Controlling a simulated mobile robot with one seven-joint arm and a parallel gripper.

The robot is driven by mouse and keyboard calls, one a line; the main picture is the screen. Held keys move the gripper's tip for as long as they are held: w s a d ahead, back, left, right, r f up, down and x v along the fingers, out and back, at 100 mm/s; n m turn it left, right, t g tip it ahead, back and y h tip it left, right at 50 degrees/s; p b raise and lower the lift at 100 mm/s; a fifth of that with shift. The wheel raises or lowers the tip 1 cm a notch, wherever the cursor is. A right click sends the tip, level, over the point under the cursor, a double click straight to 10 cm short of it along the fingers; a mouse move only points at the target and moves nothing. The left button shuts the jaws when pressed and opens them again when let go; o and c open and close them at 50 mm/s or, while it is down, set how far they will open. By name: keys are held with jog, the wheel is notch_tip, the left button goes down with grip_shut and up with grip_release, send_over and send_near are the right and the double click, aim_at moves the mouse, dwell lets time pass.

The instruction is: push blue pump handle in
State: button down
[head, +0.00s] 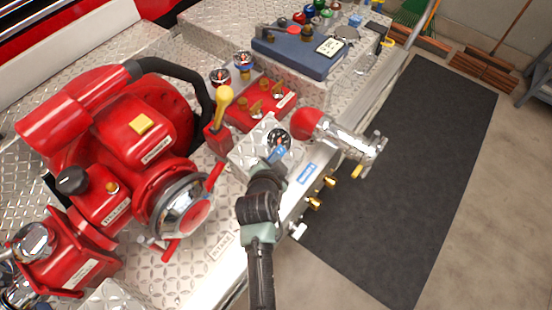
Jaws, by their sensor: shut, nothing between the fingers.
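The blue pump handle (277,153) shows as a small blue piece just beyond the end of my arm, in front of a round dial on a silver box. My arm comes up from the bottom middle of the head view. My gripper (270,165) is shut and empty at the handle, pointing away from the camera. My wrist hides most of the fingers and part of the handle. I cannot tell whether the fingertips touch the handle or how far in it sits.
A large red pump engine (135,125) stands to the left. A yellow-topped lever (223,100) and a red valve block (255,105) are behind. A red and chrome nozzle (340,137) juts out to the right, with brass fittings (315,203) below. A dark mat (410,190) covers free floor at right.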

jog(key=a+f+b, duration=0.1)
jog(key=f+b, duration=0.1)
jog(key=w+a+f+b, duration=0.1)
jog(key=f+b, duration=0.1)
jog(key=b, duration=0.1)
jog(key=w+a+f+b, duration=0.1)
jog(key=f+b, duration=0.1)
jog(key=b, duration=0.1)
jog(key=shift+w+f, duration=0.1)
jog(key=shift+f, duration=0.3)
jog(key=shift+a+r, duration=0.1)
